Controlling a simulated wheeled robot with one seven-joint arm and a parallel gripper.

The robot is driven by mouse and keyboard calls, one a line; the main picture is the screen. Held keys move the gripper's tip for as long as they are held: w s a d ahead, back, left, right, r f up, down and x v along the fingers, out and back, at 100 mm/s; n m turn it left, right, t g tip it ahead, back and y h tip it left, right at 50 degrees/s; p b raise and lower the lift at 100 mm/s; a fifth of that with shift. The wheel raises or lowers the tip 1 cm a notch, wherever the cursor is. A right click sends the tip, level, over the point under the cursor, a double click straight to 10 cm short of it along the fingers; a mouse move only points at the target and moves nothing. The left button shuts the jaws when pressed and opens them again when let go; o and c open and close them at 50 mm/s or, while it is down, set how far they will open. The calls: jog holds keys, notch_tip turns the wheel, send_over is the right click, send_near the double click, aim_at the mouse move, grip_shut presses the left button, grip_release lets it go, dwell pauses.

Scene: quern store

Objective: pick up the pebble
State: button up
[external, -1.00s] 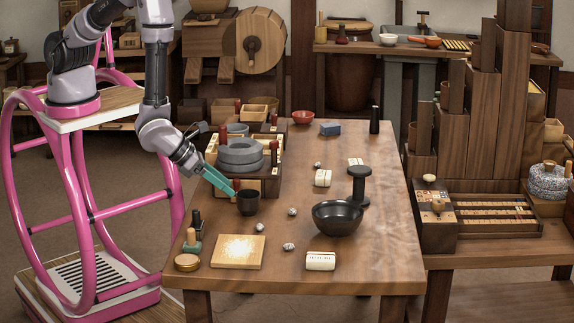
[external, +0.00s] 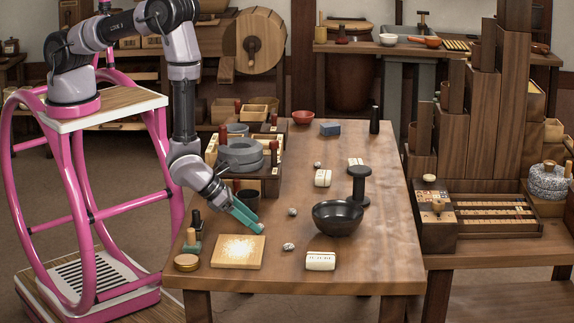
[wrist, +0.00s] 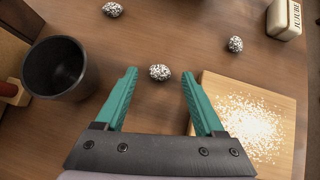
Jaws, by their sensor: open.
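A speckled black-and-white pebble (wrist: 160,72) lies on the wooden table, between and slightly beyond my fingertips in the wrist view. My gripper (wrist: 159,76) is open, its two teal fingers spread with nothing held. In the external view my gripper (external: 258,226) points down at the table, and its fingers largely hide that pebble. Two similar pebbles lie farther off in the wrist view, one at top left (wrist: 112,9) and one at right (wrist: 235,44). Another small pebble (external: 317,165) lies farther back on the table.
A dark cup (wrist: 56,66) stands left of my fingers. A pale square board (wrist: 250,120) with scattered white grains lies close on the right. A black bowl (external: 338,217), a white marked block (external: 320,261) and a black spool-shaped stand (external: 359,186) are to the right.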

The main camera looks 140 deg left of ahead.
jog(key=shift+w+a+f, duration=0.15)
jog(key=shift+a+f, duration=0.05)
jog(key=shift+f, duration=0.05)
grip_shut()
jog(key=shift+r, duration=0.15)
notch_tip(320, 180, up, 10)
dwell(0.4)
